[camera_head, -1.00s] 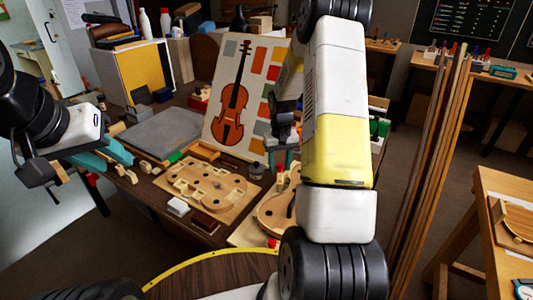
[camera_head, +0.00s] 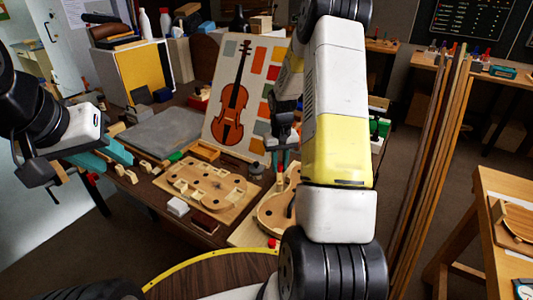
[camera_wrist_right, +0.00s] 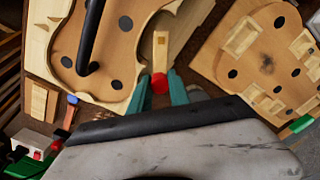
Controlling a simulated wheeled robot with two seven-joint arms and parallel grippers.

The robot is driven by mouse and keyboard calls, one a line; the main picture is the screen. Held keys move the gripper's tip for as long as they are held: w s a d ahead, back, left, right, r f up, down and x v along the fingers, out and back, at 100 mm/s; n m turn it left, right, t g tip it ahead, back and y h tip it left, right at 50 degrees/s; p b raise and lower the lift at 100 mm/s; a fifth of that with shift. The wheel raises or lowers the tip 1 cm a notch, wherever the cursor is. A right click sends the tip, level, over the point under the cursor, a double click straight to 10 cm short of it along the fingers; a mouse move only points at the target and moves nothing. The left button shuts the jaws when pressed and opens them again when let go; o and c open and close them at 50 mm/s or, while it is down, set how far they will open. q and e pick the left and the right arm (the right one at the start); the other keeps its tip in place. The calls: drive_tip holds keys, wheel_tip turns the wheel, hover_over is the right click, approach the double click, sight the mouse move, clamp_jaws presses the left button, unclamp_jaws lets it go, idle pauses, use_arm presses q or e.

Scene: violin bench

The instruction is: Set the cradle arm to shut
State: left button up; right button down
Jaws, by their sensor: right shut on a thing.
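The cradle (camera_head: 270,212) is a pale wooden board with a violin-shaped body, partly hidden by my right arm in the head view. In the right wrist view, the cradle (camera_wrist_right: 110,40) has a black bar across it. The cradle arm, a short pale wooden lever (camera_wrist_right: 160,50) with a red end (camera_wrist_right: 159,83), lies at the body's edge. My right gripper (camera_wrist_right: 166,88) has its teal fingers shut on the red end; in the head view it (camera_head: 281,165) is low over the bench. My left gripper (camera_head: 116,160) hangs at the bench's left, its teal fingers apart and empty.
A wooden mould board (camera_head: 208,190) lies left of the cradle and also shows in the right wrist view (camera_wrist_right: 265,60). A violin picture panel (camera_head: 240,95) stands behind. A grey slab (camera_head: 165,130), white block (camera_head: 177,206) and dark block (camera_head: 205,222) lie nearby.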

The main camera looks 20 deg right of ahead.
drive_tip(key=shift+d, duration=0.1)
idle(0.9)
drive_tip(key=shift+s+d+m, duration=0.55)
drive_tip(key=shift+s+m, duration=0.45)
drive_tip(key=shift+m, duration=1.75)
drive_tip(key=shift+s+d+m, duration=0.6)
drive_tip(key=shift+s+m, duration=0.45)
drive_tip(key=shift+m, duration=1.75)
drive_tip(key=shift+s+d+m, duration=0.55)
drive_tip(key=shift+s+m, duration=0.45)
drive_tip(key=shift+m, duration=1.75)
drive_tip(key=c, duration=1.2)
unclamp_jaws()
drive_tip(key=shift+s, duration=0.1)
